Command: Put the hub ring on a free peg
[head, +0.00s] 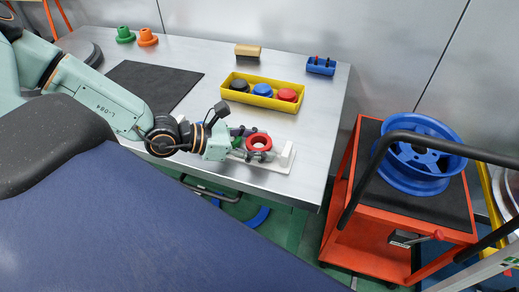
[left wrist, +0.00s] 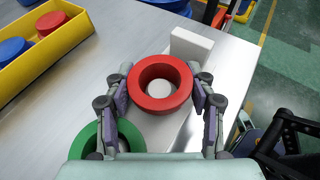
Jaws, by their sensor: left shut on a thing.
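My left gripper (left wrist: 161,101) is shut on a red ring (left wrist: 137,87), which sits between the two fingers; the ring also shows in the head view (head: 259,136). A pale round peg top (left wrist: 159,89) shows through the ring's hole. I cannot tell whether the ring is around the peg or just above it. Under them is a white base (head: 276,166) with an upright white block (left wrist: 191,46) at one end. A green ring (left wrist: 86,143) shows at the lower left in the left wrist view, partly hidden by the gripper. My right gripper is not in view.
A yellow tray (head: 263,101) holds black, blue and red round parts. Behind it are a wooden block (head: 247,50) and a blue holder (head: 321,69). Green and orange flanged parts (head: 147,38) stand at the back left. An orange cart (head: 357,235) with a blue wheel (head: 415,175) is at right.

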